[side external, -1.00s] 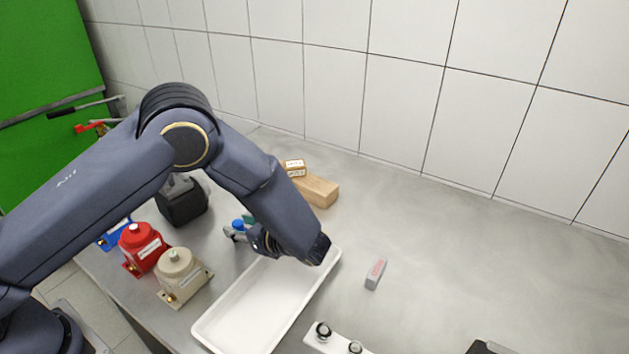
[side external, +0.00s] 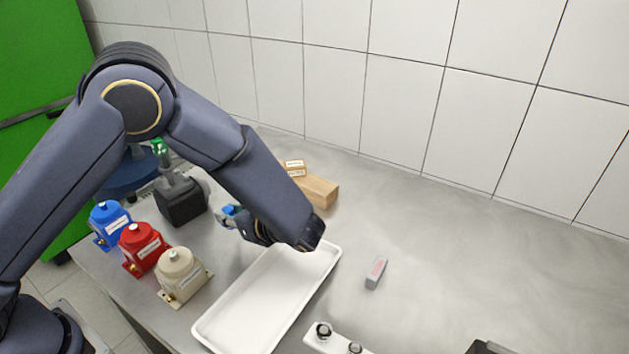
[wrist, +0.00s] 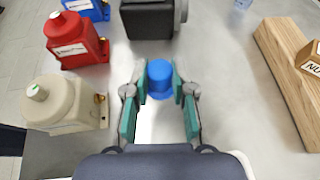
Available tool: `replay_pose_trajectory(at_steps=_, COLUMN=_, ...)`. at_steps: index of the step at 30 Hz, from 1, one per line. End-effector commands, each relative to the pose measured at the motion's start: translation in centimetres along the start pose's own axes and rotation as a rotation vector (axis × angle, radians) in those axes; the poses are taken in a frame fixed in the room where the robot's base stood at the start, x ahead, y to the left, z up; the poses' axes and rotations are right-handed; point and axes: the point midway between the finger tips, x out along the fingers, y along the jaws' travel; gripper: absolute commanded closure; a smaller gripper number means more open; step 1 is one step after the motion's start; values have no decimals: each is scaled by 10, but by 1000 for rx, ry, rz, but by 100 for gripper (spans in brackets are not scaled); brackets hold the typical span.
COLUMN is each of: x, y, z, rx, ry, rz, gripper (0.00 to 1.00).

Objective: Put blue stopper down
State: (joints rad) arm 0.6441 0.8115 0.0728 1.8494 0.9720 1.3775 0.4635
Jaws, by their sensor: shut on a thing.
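The blue stopper (wrist: 160,76) is between the fingertips of my gripper (wrist: 160,88) in the wrist view. The green-padded fingers are shut on its sides. In the side view my gripper (side external: 229,217) points left, with a small part of the blue stopper (side external: 228,210) showing at its tips. The gripper is beyond the far left end of the white tray. How high the stopper is above the table is hard to tell.
Blue (side external: 109,225), red (side external: 141,247) and beige (side external: 182,274) pumps stand left of the tray (side external: 233,333). A black device (side external: 182,202) stands near the gripper. A wooden block (side external: 319,191) lies behind the arm. Bare table shows between them.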

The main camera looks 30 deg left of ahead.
Motion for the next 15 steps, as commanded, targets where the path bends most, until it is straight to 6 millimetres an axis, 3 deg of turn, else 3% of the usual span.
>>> replay_pose_trajectory(at_steps=4, x=-18, y=32, z=36, rx=-4, ry=2, rz=-5, gripper=100)
replay_pose_trajectory(at_steps=9, x=-28, y=76, z=52, rx=1, ry=1, rz=-4, gripper=100)
replay_pose_trajectory(at_steps=15, x=-36, y=109, z=64, rx=0, ry=0, rz=-4, gripper=100)
